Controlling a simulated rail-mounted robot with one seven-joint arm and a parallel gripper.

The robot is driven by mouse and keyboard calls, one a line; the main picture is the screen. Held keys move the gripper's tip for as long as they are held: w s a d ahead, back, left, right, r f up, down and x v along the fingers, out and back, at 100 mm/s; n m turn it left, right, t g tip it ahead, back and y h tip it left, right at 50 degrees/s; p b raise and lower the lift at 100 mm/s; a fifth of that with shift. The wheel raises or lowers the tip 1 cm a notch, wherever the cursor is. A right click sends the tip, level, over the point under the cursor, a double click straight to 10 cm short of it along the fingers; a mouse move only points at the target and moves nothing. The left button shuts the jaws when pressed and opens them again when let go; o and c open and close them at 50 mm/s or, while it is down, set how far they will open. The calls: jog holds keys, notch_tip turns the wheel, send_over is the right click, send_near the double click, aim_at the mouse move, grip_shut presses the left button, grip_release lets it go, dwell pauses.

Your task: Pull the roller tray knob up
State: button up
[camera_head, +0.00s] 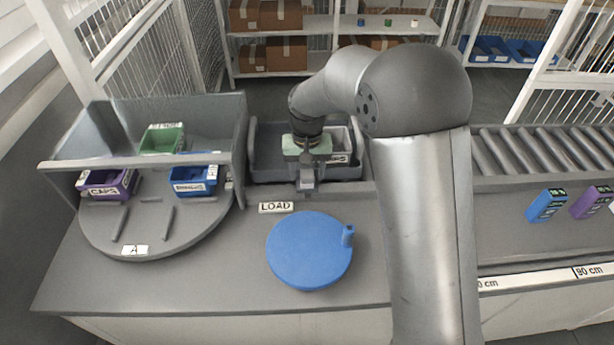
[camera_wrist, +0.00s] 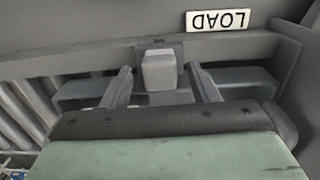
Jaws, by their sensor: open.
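The roller tray knob, a pale grey block (camera_wrist: 158,70), stands at the tray's edge in the wrist view, just below the LOAD label. My gripper (camera_wrist: 160,72) is open, with one finger to the left of the knob and one to the right. Gaps show between the knob and both fingers. In the head view my gripper (camera_head: 307,176) points down at the front edge of the grey tray (camera_head: 266,172), behind the LOAD label. There my gripper largely hides the knob.
A blue disc (camera_head: 305,255) with an upright peg lies in front of the LOAD label (camera_head: 276,207). A turntable (camera_head: 150,235) with purple, green and blue bins stands at left. A roller conveyor (camera_head: 530,150) runs at right, behind blue and purple boxes. The front left counter is clear.

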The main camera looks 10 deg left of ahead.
aim_at(309, 174)
jog(key=shift+r, duration=0.1)
notch_tip(309, 174, up, 9)
jog(key=p, duration=0.5)
jog(key=shift+p, duration=0.3)
dwell(0.5)
jog(key=s+d+r+m+b, duration=0.1)
jog(key=s+d+r, duration=0.2)
jog(key=s+d, duration=0.25)
jog(key=s+d+r, duration=0.3)
jog(key=s+d, duration=0.2)
jog(key=d, duration=0.2)
jog(key=s+d+f, duration=0.1)
jog(key=s+d, duration=0.3)
jog(key=s, duration=0.4)
jog(key=s+d+f+m+t+b, duration=0.1)
jog(key=s+d, duration=0.3)
jog(key=s, duration=0.4)
jog(key=shift+d, duration=0.4)
